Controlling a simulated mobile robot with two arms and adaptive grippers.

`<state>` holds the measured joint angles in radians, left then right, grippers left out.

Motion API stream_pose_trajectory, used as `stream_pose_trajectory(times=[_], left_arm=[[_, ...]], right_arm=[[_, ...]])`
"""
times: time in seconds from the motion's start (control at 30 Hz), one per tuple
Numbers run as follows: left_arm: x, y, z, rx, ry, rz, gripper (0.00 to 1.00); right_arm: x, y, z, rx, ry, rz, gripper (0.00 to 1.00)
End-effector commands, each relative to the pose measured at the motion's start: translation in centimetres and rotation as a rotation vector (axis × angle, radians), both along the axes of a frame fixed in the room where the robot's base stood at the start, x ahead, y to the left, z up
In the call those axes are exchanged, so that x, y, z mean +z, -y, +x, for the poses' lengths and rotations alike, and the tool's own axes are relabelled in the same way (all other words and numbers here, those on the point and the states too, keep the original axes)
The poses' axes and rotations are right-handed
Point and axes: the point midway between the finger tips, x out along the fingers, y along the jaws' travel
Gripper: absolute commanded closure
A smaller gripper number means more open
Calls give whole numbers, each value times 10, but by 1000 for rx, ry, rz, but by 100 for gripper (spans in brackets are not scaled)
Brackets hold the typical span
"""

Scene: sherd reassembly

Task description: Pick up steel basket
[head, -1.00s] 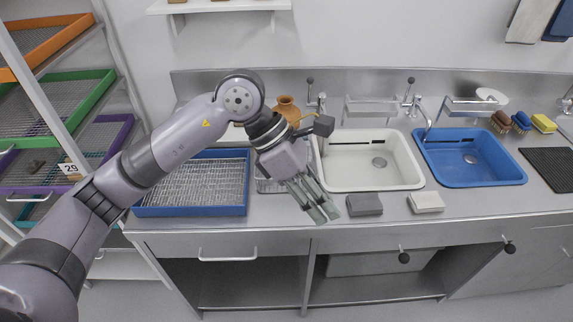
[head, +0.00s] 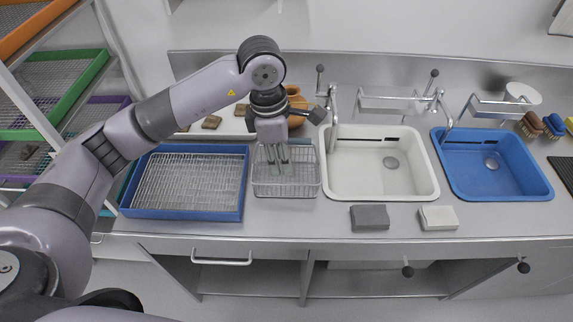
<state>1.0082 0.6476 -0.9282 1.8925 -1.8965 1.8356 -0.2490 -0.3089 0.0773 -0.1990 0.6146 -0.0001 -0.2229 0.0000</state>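The steel basket (head: 288,191) is a wire basket on the steel counter, between the blue tray and the white sink. My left gripper (head: 278,160) points down over the basket, its fingertips overlapping the basket's middle in the head view. The fingers look close together, with a narrow gap. I cannot tell whether they reach inside the basket or touch its wires. The gripper hides part of the basket's back side. My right gripper is not in view.
A blue tray with a wire rack (head: 190,210) stands left of the basket. A white sink (head: 380,193) and a blue sink (head: 500,193) are to the right. Grey (head: 370,217) and white (head: 438,217) blocks lie at the counter's front. An orange-brown pot (head: 296,103) stands behind the gripper.

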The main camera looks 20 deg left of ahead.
Motion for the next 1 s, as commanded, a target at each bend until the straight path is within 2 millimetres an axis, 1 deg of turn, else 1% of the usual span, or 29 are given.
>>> stream_pose_trajectory(times=[0.03,0.07,0.17,0.23,0.3,0.4,0.5,0.67,0.7,0.8,0.9,1.0], left_arm=[[-10,1,-1,-1,-6,0,73],[-16,2,-1,-1,-7,0,73],[-36,4,0,-1,-5,0,73],[-46,5,1,0,-4,0,73],[-53,6,2,0,-2,-2,73],[-59,7,2,-1,-1,0,73],[-65,6,3,0,-3,-2,73],[-88,4,7,0,-6,-2,73],[-95,4,8,-1,-5,0,73],[-106,6,9,0,-3,-2,73],[-111,6,9,-2,0,-2,73],[-112,6,9,-2,1,-2,73]], right_arm=[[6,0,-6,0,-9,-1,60],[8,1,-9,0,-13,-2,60],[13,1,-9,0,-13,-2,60],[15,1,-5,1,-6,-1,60],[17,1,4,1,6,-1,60],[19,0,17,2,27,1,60],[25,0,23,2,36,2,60],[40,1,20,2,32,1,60],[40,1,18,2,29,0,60],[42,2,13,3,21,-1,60],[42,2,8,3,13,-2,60],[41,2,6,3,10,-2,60]])
